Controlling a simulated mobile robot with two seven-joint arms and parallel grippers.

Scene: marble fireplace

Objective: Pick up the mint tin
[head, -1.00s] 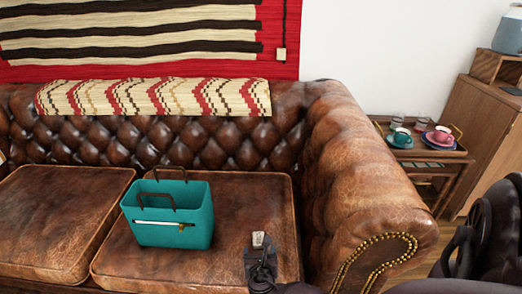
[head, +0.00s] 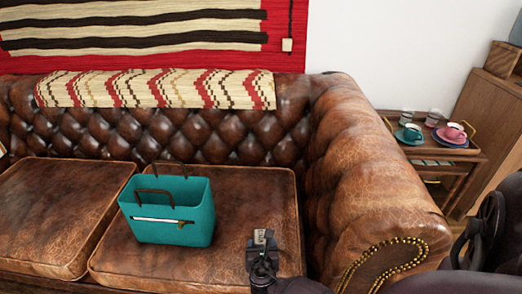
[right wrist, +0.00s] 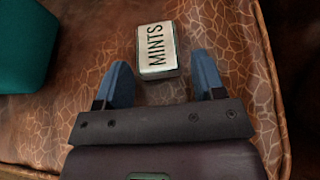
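The mint tin (right wrist: 157,48) is a small pale box with dark edges and the word MINTS on top. It lies on the brown leather seat cushion (head: 215,262). In the head view the tin (head: 261,236) is small and partly hidden by my right gripper (head: 262,250). In the right wrist view my right gripper (right wrist: 161,66) is open, its two blue fingertips on either side of the tin's near end. Gaps show between the fingers and the tin. My left gripper is not in view.
A teal bag (head: 175,225) with brown handles stands on the cushion to the left of the tin. The sofa's armrest (head: 370,180) rises on the right. A side table (head: 470,157) with cups and glasses stands beyond it.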

